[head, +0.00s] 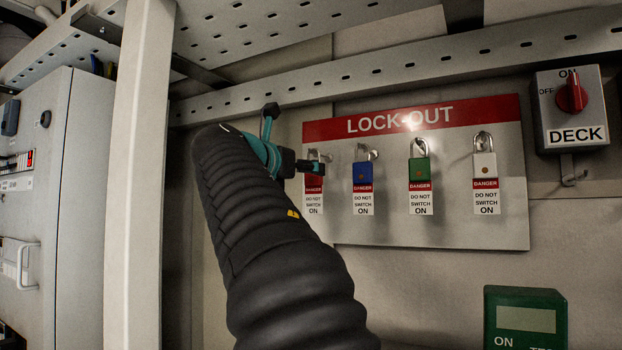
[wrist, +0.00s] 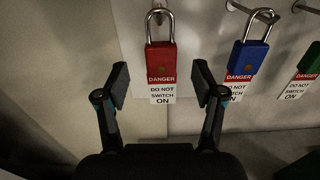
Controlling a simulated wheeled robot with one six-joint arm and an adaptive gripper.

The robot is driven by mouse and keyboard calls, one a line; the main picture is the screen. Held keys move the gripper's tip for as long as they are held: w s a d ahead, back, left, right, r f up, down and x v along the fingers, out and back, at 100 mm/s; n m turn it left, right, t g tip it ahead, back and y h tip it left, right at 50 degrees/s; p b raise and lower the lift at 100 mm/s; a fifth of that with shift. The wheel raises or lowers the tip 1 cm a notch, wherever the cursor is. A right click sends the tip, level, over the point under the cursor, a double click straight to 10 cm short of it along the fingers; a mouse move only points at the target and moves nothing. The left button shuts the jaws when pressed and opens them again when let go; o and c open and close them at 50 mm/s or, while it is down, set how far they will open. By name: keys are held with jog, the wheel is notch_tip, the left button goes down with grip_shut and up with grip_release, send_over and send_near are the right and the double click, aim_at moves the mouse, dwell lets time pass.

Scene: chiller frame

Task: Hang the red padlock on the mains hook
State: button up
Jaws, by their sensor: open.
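The red padlock (wrist: 161,62) hangs by its shackle on a peg of the lock-out board (head: 420,235), with a danger tag (head: 314,202) below it. In the head view my gripper (head: 312,168) is in front of the padlock and hides much of it. In the wrist view my gripper (wrist: 161,84) is open, its fingers on either side of the tag just below the red body, apart from it. A hook (head: 570,172) sits under the DECK switch (head: 572,108) at the right. I see no hook labelled mains.
A blue padlock (head: 363,172), a green padlock (head: 419,168) and a white padlock (head: 484,165) hang right of the red one. A perforated rail (head: 400,75) runs above the board. A pale post (head: 140,170) and a grey cabinet (head: 60,190) stand left. A green device (head: 525,318) is below right.

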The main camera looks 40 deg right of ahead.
aim_at(314, 185)
jog(key=shift+x, duration=2.65)
jog(key=shift+f, duration=0.2)
grip_shut()
jog(key=shift+r+p, duration=0.35)
jog(key=shift+r, duration=0.2)
jog(key=v, duration=1.8)
jog(key=shift+r, duration=0.15)
